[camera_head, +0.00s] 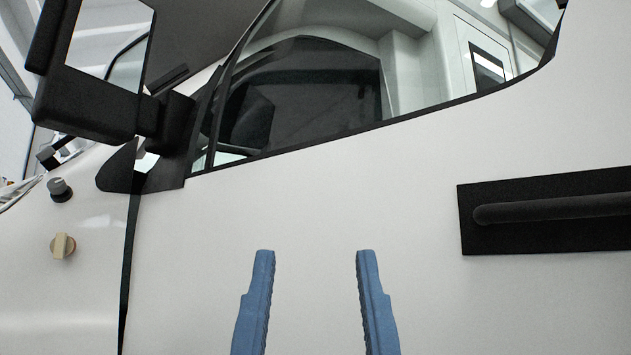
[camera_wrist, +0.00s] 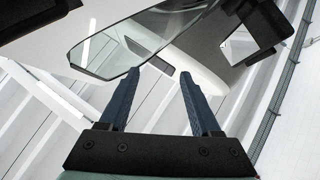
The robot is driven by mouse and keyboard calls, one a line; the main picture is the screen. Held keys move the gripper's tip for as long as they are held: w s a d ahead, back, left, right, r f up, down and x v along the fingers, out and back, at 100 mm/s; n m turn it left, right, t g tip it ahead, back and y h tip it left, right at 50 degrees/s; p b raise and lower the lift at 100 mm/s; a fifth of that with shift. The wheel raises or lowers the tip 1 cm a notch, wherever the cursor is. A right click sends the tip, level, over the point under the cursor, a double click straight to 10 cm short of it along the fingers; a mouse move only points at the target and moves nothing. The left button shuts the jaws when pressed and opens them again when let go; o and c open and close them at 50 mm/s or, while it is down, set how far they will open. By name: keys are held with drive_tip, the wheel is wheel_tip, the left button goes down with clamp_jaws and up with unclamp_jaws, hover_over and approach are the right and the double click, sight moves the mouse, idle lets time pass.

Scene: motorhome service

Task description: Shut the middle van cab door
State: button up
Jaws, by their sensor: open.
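A white van cab door (camera_head: 300,210) fills most of the head view, with a window (camera_head: 330,80) in its upper part. A dark horizontal handle (camera_head: 550,208) on a black plate sits at the right. A dark vertical gap (camera_head: 127,260) runs along the door's left edge; I cannot tell how far the door stands open. My gripper (camera_head: 315,255) is open and empty, its blue fingers in front of the door's lower middle, left of the handle. In the wrist view my gripper (camera_wrist: 165,70) points towards the window (camera_wrist: 130,45). Contact with the door cannot be told.
A black side mirror (camera_head: 90,100) juts out at the upper left, next to the window's front corner. A dark knob (camera_head: 60,188) and a beige knob (camera_head: 62,245) sit on the white panel left of the gap.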

drive_tip(key=shift+c, duration=1.2)
drive_tip(key=shift+w+d+r+p, duration=0.2)
drive_tip(key=shift+r+p, duration=0.15)
drive_tip(key=shift+p, duration=0.35)
drive_tip(key=shift+c, duration=1.1)
drive_tip(key=w+d+r+h+p, duration=0.1)
drive_tip(key=p, duration=0.2)
drive_tip(key=w+d+r+m+g+h+p, duration=0.1)
drive_tip(key=r+p, duration=0.1)
drive_tip(key=p, duration=0.2)
drive_tip(key=shift+w+d+g, duration=0.15)
drive_tip(key=shift+w+g, duration=0.1)
drive_tip(key=shift+g, duration=0.05)
clamp_jaws()
drive_tip(key=m+g+h+p, duration=0.6)
drive_tip(key=g+p, duration=0.5)
drive_tip(key=p, duration=3.2)
approach(541, 184)
drive_tip(key=shift+n+h, duration=0.4)
drive_tip(key=shift+h, duration=0.1)
drive_tip(key=p+x, duration=0.3)
drive_tip(key=x, duration=0.2)
drive_tip(key=shift+w+f+p, duration=0.1)
drive_tip(key=shift+w+p, duration=0.15)
drive_tip(key=shift+p, duration=0.15)
drive_tip(key=shift+w+d+f, duration=0.15)
drive_tip(key=shift+w+d, duration=0.1)
drive_tip(key=shift+w, duration=0.45)
